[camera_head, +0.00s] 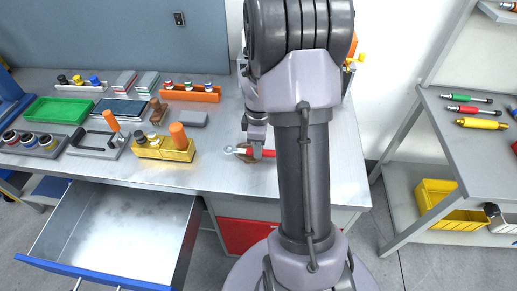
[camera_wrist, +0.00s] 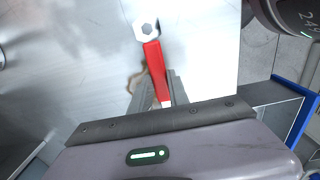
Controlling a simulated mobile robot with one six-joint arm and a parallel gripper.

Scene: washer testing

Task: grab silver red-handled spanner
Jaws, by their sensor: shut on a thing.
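The silver spanner with a red handle (camera_wrist: 156,70) shows in the wrist view, its silver ring head at the top and its handle running down to my gripper (camera_wrist: 165,100). My gripper is shut on the handle, and the gripper body hides its lower end. In the head view the spanner (camera_head: 268,152) shows at the right part of the workbench, partly hidden behind my arm. My gripper (camera_head: 256,150) is low over the bench top there. I cannot tell whether the spanner touches the bench.
The workbench (camera_head: 215,165) holds a yellow block with an orange-handled tool (camera_head: 165,150), an orange rack (camera_head: 190,95) and a green tray (camera_head: 58,110). An open drawer (camera_head: 110,235) juts out at the front left. A grey shelf (camera_head: 445,140) with tools stands at the right.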

